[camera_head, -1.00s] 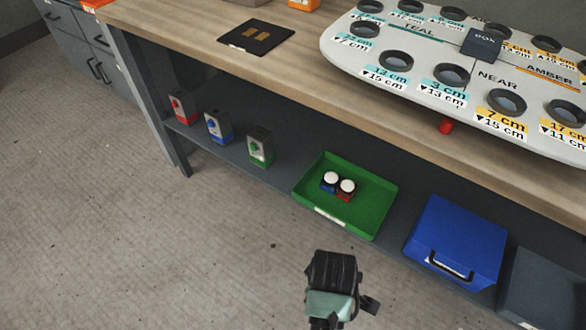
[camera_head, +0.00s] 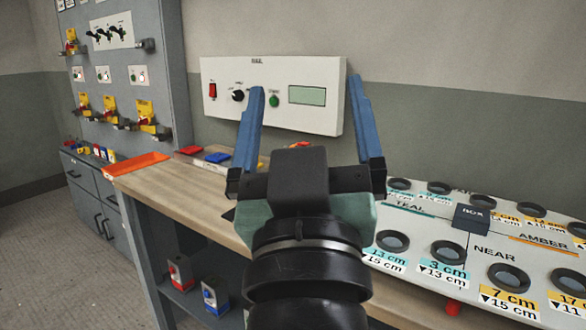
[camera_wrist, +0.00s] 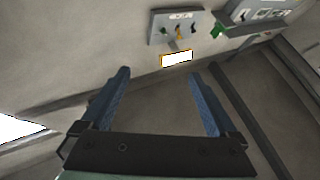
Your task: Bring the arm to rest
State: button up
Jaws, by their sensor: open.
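My gripper (camera_head: 308,95) is raised in the middle of the head view, in front of the wall panel and above the workbench. Its two blue fingers stand upright and wide apart, with nothing between them. The wrist view also shows the gripper (camera_wrist: 160,90) open and empty, facing a wall. My arm's dark wrist hides part of the bench top behind it.
A white control panel (camera_head: 222,100) hangs on the wall behind my gripper. A grey mould board (camera_head: 420,275) with several holes lies on the bench at right. An orange tray (camera_head: 137,164) sits at the bench's left end. A grey switch cabinet (camera_head: 160,60) stands at left.

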jog(key=s+a+r+m+t+p, duration=0.1)
jog(key=s+r+t+p, duration=0.2)
jog(key=s+r, duration=0.6)
notch_tip(320, 180, up, 19)
jog(key=w+p, duration=0.2)
jog(key=p, duration=1.5)
jog(key=shift+f, duration=0.2)
